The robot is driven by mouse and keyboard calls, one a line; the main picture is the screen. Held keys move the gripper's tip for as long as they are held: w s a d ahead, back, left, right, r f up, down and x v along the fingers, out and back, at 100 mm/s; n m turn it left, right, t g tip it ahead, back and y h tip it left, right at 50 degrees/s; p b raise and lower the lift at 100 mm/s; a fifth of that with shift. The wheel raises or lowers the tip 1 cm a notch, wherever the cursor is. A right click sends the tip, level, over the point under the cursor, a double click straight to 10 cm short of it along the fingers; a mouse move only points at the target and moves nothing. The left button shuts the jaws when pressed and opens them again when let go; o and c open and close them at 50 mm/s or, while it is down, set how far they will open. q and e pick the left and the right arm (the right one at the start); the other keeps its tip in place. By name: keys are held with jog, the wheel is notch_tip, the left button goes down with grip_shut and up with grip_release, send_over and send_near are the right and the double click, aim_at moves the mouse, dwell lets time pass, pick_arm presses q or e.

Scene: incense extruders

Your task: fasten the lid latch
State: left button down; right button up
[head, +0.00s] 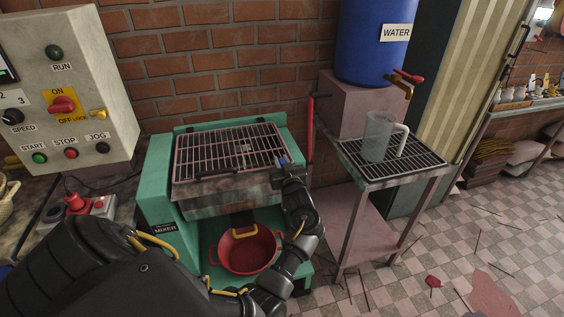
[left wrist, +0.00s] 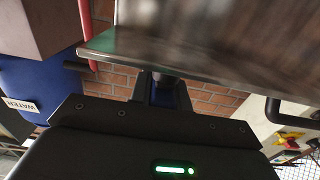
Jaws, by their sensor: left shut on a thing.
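The green mixer (head: 158,195) stands against the brick wall, with its barred lid (head: 232,150) lying down over the trough. A dark handle (head: 218,174) sits on the lid's front edge. My left gripper (head: 286,166) is at the right front corner of the lid, shut on what appears to be the lid latch. The latch is mostly hidden by the fingers. In the left wrist view the fingers (left wrist: 166,92) are close together below the blurred metal edge of the mixer. My right gripper is not in view.
A red lever (head: 310,128) with a black grip rises beside the mixer's right side. A red pan (head: 246,251) sits below the trough. To the right, a clear jug (head: 378,137) stands on a grated stand (head: 430,166) under the blue water barrel (head: 374,45). A control box (head: 75,85) is left.

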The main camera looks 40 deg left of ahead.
pick_arm(q)
jog(key=shift+r, duration=0.1)
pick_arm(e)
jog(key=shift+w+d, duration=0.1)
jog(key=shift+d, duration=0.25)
pick_arm(q)
jog(key=c, duration=1.3)
grip_release()
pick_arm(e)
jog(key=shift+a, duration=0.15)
